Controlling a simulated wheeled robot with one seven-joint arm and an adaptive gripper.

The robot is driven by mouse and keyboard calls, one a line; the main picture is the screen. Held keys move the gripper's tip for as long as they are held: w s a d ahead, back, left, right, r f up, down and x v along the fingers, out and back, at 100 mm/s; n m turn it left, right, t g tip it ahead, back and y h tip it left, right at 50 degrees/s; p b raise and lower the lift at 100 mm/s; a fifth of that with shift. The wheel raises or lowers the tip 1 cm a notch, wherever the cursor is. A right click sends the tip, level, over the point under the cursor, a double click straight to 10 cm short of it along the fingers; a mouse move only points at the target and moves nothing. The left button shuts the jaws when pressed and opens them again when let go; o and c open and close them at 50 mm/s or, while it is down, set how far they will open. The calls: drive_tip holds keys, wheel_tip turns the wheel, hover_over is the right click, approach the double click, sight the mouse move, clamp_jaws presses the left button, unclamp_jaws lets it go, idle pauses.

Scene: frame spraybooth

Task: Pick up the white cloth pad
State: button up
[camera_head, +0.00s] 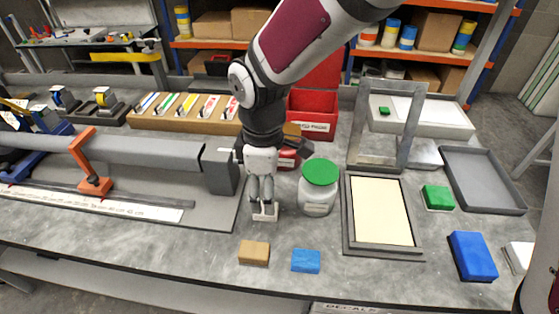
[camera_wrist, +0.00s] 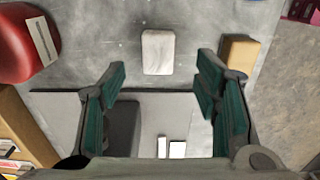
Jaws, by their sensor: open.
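The white cloth pad (camera_wrist: 158,52) lies flat on the grey bench top, ahead of my gripper's fingertips in the wrist view. In the head view it (camera_head: 265,214) shows just below my gripper (camera_head: 263,200), partly covered by the fingers. My gripper points down over the bench. In the wrist view its two green-lined fingers (camera_wrist: 161,76) are spread apart with nothing between them. The pad looks narrower than the gap and lies about centred between the fingers. The exact height above the pad is hard to tell.
A tan block (camera_head: 254,253) and a blue block (camera_head: 306,261) lie near the front edge. A green-lidded jar (camera_head: 318,187) stands close right of my gripper, with a red container (camera_head: 287,158) behind. A grey plate with a long pipe (camera_head: 150,153) is left. A framed screen (camera_head: 380,211) lies right.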

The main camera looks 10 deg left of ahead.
drive_tip(key=shift+w+a+f, duration=0.1)
drive_tip(key=shift+f, duration=1.5)
drive_tip(key=shift+a+f, duration=0.1)
drive_tip(key=shift+f, duration=1.5)
drive_tip(key=c, duration=0.9)
